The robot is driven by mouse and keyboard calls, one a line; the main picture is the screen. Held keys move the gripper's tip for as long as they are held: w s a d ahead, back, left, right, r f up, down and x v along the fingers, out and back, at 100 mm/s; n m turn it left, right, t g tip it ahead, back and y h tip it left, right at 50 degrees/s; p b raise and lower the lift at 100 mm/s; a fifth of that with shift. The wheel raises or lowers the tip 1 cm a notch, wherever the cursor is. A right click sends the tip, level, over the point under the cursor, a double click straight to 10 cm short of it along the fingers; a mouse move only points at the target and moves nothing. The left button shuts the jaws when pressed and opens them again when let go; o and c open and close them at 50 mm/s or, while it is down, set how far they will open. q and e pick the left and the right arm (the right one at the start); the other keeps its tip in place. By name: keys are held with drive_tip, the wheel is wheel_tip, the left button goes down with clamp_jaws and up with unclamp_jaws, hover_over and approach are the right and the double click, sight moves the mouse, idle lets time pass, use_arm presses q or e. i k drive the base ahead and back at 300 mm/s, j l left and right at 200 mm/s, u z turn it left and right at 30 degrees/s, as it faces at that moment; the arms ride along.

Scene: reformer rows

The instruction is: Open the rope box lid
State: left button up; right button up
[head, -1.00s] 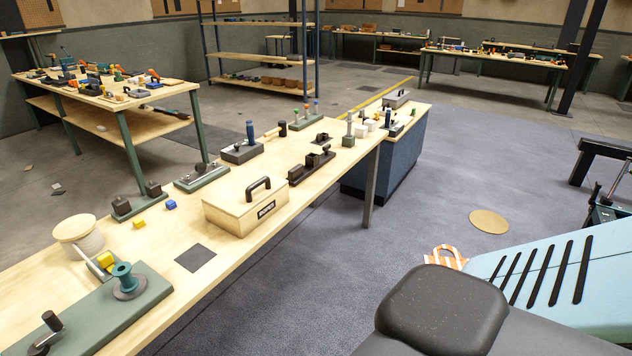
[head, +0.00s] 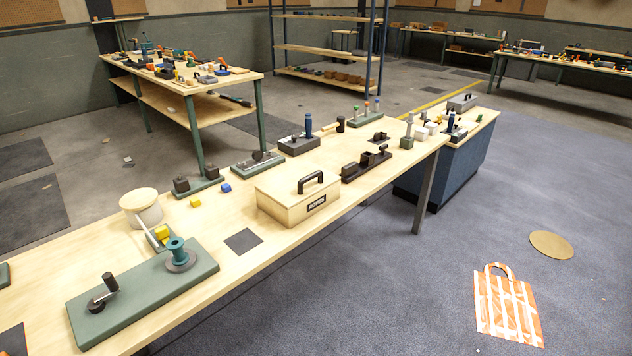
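The rope box (head: 285,208) is a pale wooden box with a dark label on its front, standing on the long wooden workbench. Its lid (head: 291,189) is shut and carries a black arched handle (head: 311,182) on top. Neither of my grippers shows in the head view. The inside of the box is hidden by the lid.
The workbench (head: 60,247) also holds a green board (head: 130,309) with a crank and teal spool, a round wooden-topped tub (head: 141,213), and a dark rail fixture (head: 366,165). An orange striped bag (head: 507,306) lies on the floor at right. Floor before the bench is clear.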

sight(290, 188)
drive_tip(key=i+l, duration=0.25)
drive_tip(key=i+l+u, duration=0.1)
drive_tip(key=i+l, duration=0.15)
drive_tip(key=l, duration=0.2)
drive_tip(key=i+l, duration=0.25)
drive_tip(key=i+l+u, duration=0.1)
drive_tip(key=l, duration=0.4)
drive_tip(key=i+l, duration=0.35)
drive_tip(key=i+l+u, duration=0.1)
drive_tip(key=l, duration=0.3)
drive_tip(key=i+l, duration=0.35)
drive_tip(key=l+u, duration=0.05)
